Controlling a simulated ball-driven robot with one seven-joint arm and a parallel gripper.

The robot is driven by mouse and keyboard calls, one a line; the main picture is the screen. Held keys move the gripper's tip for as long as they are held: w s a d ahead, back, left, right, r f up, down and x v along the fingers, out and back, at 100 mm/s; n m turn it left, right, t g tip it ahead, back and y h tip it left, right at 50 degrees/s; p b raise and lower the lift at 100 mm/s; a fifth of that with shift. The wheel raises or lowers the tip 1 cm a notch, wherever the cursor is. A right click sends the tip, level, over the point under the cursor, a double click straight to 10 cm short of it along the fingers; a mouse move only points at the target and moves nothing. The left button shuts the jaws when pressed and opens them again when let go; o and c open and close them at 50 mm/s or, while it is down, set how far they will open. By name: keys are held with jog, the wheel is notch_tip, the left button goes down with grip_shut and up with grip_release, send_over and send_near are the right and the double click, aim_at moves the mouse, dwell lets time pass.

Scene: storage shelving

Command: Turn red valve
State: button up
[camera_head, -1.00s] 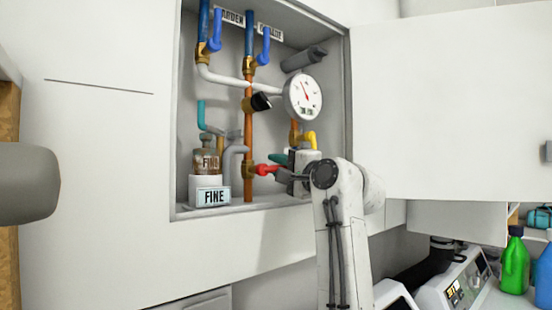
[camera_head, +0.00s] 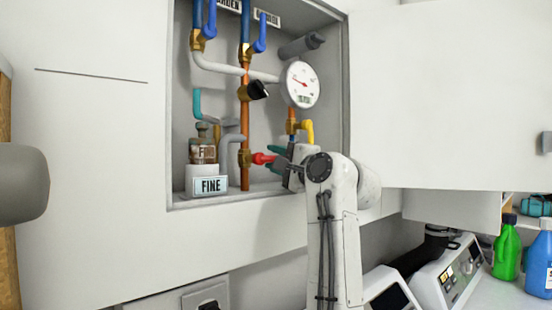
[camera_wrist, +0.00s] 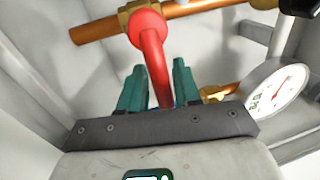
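The red valve (camera_head: 262,158) has a red lever handle on a brass body, low on the copper pipe in the open wall cabinet. It points to the right toward my gripper (camera_head: 278,160). In the wrist view the red handle (camera_wrist: 152,55) runs down between the two teal fingers of my gripper (camera_wrist: 160,80). The fingers are a small distance apart, one on each side of the handle. Whether they press on it cannot be told. My arm hides part of the cabinet's lower right.
The open door (camera_head: 455,90) stands to the right.

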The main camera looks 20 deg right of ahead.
jog(key=shift+o, duration=0.6)
jog(key=shift+r, duration=0.1)
jog(key=shift+s, duration=0.1)
jog(key=b+v, duration=0.3)
jog(key=v, duration=0.7)
jog(key=shift+s, duration=0.35)
